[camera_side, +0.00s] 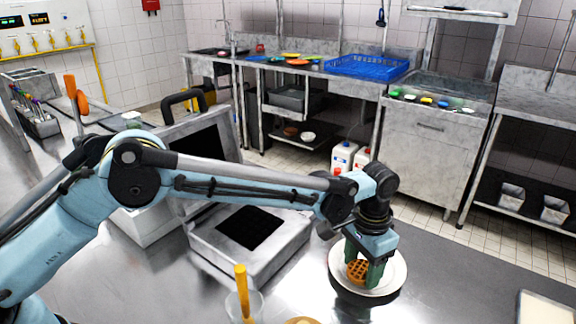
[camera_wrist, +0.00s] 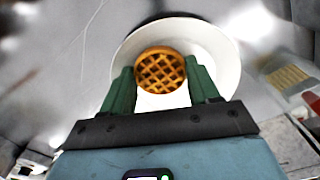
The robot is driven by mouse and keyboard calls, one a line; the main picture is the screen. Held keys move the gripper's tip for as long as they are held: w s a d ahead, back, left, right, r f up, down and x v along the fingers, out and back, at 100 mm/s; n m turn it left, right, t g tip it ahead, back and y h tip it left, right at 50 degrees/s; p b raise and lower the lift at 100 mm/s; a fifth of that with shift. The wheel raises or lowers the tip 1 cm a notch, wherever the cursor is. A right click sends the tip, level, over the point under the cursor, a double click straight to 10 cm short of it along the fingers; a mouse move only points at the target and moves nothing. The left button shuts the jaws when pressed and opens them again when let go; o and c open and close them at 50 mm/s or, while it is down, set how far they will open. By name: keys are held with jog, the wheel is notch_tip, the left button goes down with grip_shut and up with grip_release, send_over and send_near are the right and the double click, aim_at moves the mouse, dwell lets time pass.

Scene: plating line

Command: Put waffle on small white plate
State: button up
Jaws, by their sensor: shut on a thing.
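The round brown waffle (camera_side: 357,270) is between the green fingers of my gripper (camera_side: 364,272) in the side view. The wrist view shows the waffle (camera_wrist: 160,71) between the two fingers (camera_wrist: 161,88), with its grid face toward the camera. My gripper is shut on the waffle. The small white plate (camera_side: 396,262) lies on the steel counter directly below the gripper. The plate also shows in the wrist view (camera_wrist: 222,60), behind the waffle. I cannot tell whether the waffle touches the plate.
An open waffle iron (camera_side: 262,256) stands on the counter left of the plate. A clear cup (camera_side: 244,306) with a yellow handle in it is near the front edge. A pale tray (camera_side: 545,308) is at the right. Bare counter lies between plate and tray.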

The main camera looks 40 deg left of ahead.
aim_at(360, 269)
jog(key=o, duration=0.4)
jog(key=shift+f, duration=0.15)
jog(key=shift+o, duration=0.2)
notch_tip(360, 269, up, 13)
jog(key=s+a+r+n+t, duration=0.2)
jog(key=a+r, duration=0.3)
jog(key=a, duration=0.5)
jog(key=s+a+f+n+t, duration=0.1)
jog(key=s+a+f+t, duration=0.1)
jog(key=s+a, duration=0.6)
jog(key=s+a+f+n+t, duration=0.2)
jog(key=s+a+f+t, duration=0.1)
jog(key=s+a, duration=0.5)
jog(key=shift+a, duration=0.75)
